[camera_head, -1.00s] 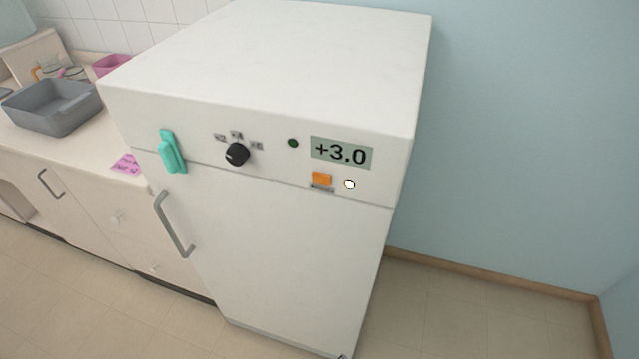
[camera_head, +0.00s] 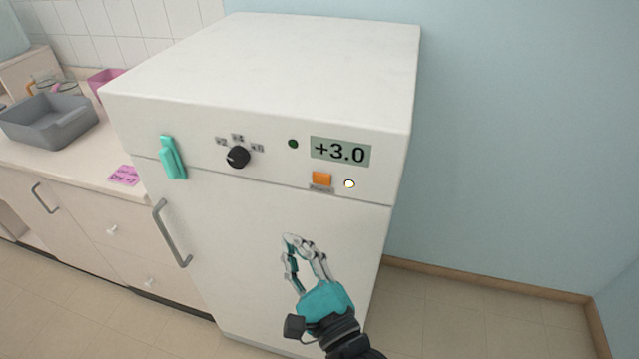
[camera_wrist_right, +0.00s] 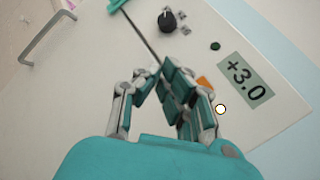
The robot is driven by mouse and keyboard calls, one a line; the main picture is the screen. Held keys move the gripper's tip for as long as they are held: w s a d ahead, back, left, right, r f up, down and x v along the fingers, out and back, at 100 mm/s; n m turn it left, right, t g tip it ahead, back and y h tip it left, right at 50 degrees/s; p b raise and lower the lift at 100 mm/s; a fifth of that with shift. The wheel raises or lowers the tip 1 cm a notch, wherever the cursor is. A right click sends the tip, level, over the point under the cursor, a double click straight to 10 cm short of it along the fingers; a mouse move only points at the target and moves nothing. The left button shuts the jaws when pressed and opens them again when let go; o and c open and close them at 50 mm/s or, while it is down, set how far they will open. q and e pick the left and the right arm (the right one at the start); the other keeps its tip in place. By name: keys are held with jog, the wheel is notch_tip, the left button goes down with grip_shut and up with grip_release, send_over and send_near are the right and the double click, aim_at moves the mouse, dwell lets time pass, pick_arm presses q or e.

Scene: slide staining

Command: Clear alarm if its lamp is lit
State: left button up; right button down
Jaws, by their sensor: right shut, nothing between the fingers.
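The white fridge (camera_head: 262,225) has a control panel along its upper front. An orange button (camera_head: 321,179) sits under the display (camera_head: 340,151), which reads +3.0. A small round lamp (camera_head: 349,184) right of the button is bright white with a yellowish rim. A dark green round light (camera_head: 293,144) left of the display looks unlit. My right gripper (camera_head: 297,240) is shut and empty in front of the fridge door, below the button and apart from it. In the right wrist view, its fingers partly hide the orange button (camera_wrist_right: 204,84); the lamp (camera_wrist_right: 220,109) shows bright beside them. My left gripper is not in view.
A black knob (camera_head: 237,157) and a teal latch (camera_head: 172,158) are on the panel's left. A grey door handle (camera_head: 171,234) sticks out below. A counter with a grey tub (camera_head: 48,120) and a pink note (camera_head: 123,176) stands left. Floor is free at right.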

aim_at(321, 179)
jog(key=r, duration=0.1)
jog(key=s+r+m, duration=0.1)
jog(key=r, duration=0.1)
jog(key=d+r+m+t, duration=0.1)
jog(key=r, duration=0.1)
jog(key=shift+s+r, duration=0.25)
jog(key=shift+w+d+b, duration=0.15)
jog(key=shift+w+d, duration=0.3)
jog(key=shift+w, duration=0.95)
jog(key=shift+w+d+b, duration=0.1)
jog(key=shift+w+d, duration=0.3)
jog(key=shift+w, duration=1.05)
jog(key=shift+w+d+b, duration=0.15)
jog(key=shift+w+d, duration=0.3)
jog(key=shift+w, duration=0.95)
jog(key=shift+w, duration=0.15)
jog(key=shift+w+d, duration=0.15)
jog(key=shift+w, duration=0.1)
